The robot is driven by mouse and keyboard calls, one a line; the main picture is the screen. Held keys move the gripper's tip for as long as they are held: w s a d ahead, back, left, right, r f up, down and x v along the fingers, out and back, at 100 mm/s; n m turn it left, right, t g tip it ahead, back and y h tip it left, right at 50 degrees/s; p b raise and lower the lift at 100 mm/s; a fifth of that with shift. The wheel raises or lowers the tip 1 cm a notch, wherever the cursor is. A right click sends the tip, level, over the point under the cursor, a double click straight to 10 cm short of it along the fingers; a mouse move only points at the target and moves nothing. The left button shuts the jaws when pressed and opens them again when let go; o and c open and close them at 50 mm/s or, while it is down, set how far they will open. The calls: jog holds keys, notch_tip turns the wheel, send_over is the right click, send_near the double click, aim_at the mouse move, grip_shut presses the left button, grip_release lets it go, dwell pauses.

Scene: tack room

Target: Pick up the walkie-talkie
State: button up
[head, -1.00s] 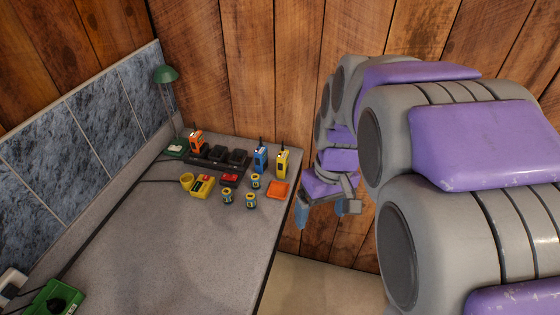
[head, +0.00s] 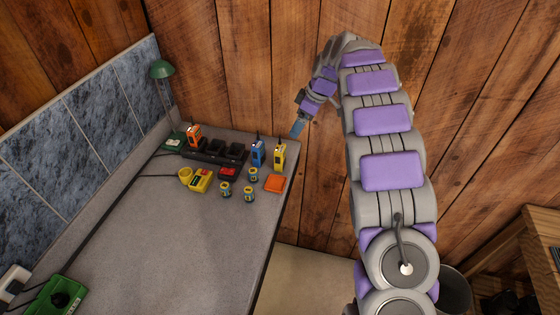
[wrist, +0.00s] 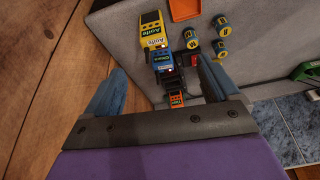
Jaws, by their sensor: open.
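Three walkie-talkies stand at the far end of the grey counter (head: 150,240). The yellow walkie-talkie (head: 279,157) is nearest the right edge, the blue walkie-talkie (head: 258,153) is just left of it, and the orange walkie-talkie (head: 194,135) stands at the left end of a black charger rack (head: 215,151). In the wrist view, the yellow one (wrist: 152,32) is nearest, with the blue one (wrist: 172,62) and orange one (wrist: 176,99) beyond. My gripper (head: 297,128) is open and empty, right of and apart from the yellow one. Its fingers also frame the wrist view (wrist: 160,78).
An orange tray (head: 274,184), several small blue-yellow cylinders (head: 249,195), a red item (head: 228,173) and a yellow device (head: 201,181) crowd the counter before the radios. A green lamp (head: 162,69) stands behind left. The wooden wall (head: 240,70) is close behind.

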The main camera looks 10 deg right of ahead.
jog(key=w, duration=0.2)
send_near(285, 148)
jog(key=shift+n, duration=0.4)
jog(key=x, duration=0.3)
jog(key=a+x, duration=0.1)
jog(key=x, duration=0.3)
jog(key=shift+s+a+b, duration=0.1)
jog(key=shift+b, duration=0.3)
jog(key=shift+d+x, duration=0.2)
jog(key=shift+x, duration=1.15)
jog(key=shift+d+x, duration=0.2)
jog(key=shift+x, duration=1.15)
jog(key=shift+f, duration=0.1)
jog(key=c, duration=1.2)
